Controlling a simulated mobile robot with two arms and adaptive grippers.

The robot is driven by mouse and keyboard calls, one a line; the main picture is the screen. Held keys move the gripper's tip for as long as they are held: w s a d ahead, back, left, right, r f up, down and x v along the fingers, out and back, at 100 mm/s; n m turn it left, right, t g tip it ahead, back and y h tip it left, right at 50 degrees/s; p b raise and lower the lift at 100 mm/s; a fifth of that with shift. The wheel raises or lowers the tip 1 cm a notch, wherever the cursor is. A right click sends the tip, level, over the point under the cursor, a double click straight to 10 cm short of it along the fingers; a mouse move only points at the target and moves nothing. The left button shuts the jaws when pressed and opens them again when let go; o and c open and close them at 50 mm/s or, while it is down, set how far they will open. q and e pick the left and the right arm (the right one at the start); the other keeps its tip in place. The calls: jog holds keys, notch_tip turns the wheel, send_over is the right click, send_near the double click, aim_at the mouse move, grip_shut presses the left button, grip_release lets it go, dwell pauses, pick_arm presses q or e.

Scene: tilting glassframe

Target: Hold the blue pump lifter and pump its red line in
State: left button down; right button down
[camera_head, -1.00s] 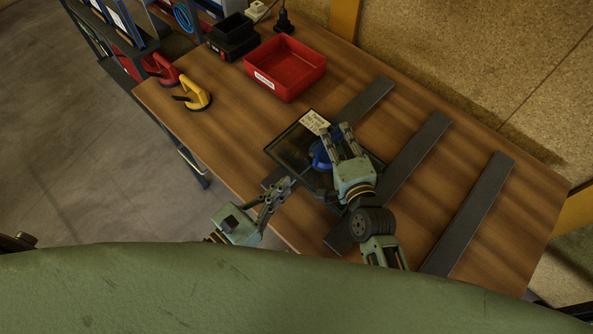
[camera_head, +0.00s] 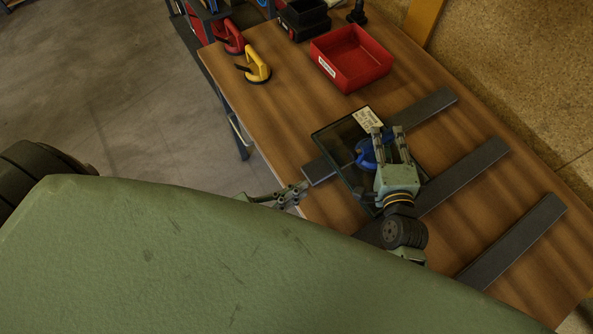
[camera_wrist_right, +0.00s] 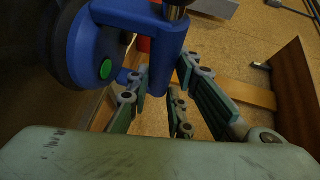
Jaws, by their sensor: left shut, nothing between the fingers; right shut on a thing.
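The blue pump lifter (camera_head: 366,154) sits on the dark glass pane (camera_head: 338,137) on the table. My right gripper (camera_head: 390,133) is at the lifter and shut on it, partly covering it. In the right wrist view the lifter's blue body (camera_wrist_right: 140,28) lies close to the fingers of my right gripper (camera_wrist_right: 165,80), with a green round button and a metal pump end. I cannot make out a red line on the pump. My left gripper (camera_head: 298,188) is shut and empty, low at the table's near left edge, apart from the lifter; my own green body hides most of that arm.
Dark bars (camera_head: 465,176) lie across the wooden table, and the pane rests over them. A red bin (camera_head: 350,57), a yellow lifter (camera_head: 257,68) and a red lifter (camera_head: 232,38) stand further back. The table is bare between the yellow lifter and the pane.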

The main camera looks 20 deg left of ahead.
jog(key=shift+a, duration=0.1)
jog(key=c, duration=1.5)
grip_release()
jog(key=v, duration=1.2)
